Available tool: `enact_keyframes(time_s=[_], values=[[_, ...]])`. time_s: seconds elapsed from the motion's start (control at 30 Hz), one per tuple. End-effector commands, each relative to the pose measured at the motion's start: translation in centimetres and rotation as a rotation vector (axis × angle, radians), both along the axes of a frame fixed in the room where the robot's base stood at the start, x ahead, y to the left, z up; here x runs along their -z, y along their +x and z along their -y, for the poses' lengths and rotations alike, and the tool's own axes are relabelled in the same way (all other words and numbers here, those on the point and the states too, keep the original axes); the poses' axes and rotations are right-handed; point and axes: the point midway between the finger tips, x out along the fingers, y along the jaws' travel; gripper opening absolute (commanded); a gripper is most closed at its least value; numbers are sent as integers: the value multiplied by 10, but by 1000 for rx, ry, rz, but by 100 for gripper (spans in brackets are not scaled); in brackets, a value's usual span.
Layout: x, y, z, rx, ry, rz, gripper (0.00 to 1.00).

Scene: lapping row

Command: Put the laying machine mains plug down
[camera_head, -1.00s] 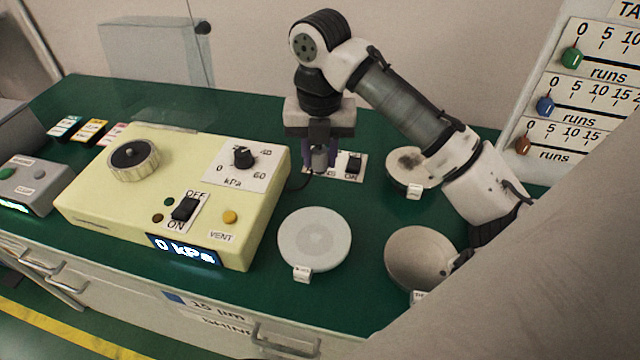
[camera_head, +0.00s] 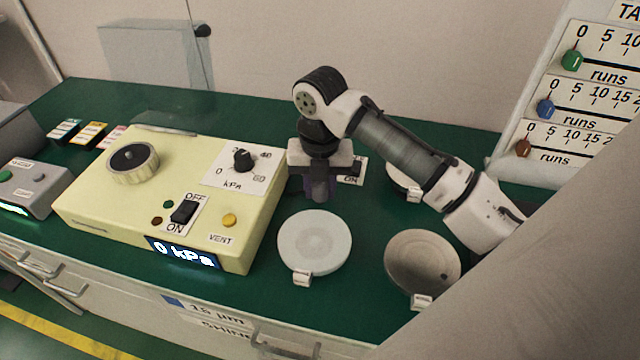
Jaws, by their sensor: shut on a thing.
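My gripper (camera_head: 317,194) points down over the green bench top, between the cream laying machine (camera_head: 170,205) and the socket plate at the back. It is shut on the mains plug, of which only a greyish part between the dark purple fingers can be made out. The plug's cord is hidden in this view. The fingertips are low, just behind the pale round plate; I cannot tell whether the plug touches the bench. The laying machine's display reads 0 kPa.
A switched socket plate (camera_head: 352,171) lies behind my gripper, partly covered. A pale round plate (camera_head: 315,242) is just in front, with a hollow grey dish (camera_head: 422,262) to its right. Another dish (camera_head: 402,180) is partly behind my arm. Free green bench shows behind the machine.

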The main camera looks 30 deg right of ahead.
Motion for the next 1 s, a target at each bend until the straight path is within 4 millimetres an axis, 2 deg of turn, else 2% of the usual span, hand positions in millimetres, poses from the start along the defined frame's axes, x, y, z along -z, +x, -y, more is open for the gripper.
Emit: enact_keyframes(time_s=[0.03,0.2,0.47,0.6,0.77,1.0], values=[[2,0,0,-1,1,1,31],[1,0,0,-1,0,0,51],[0,0,0,0,0,0,51],[-8,1,0,-1,0,1,51],[-38,1,0,-2,0,3,51],[-92,0,1,1,-4,0,51]])
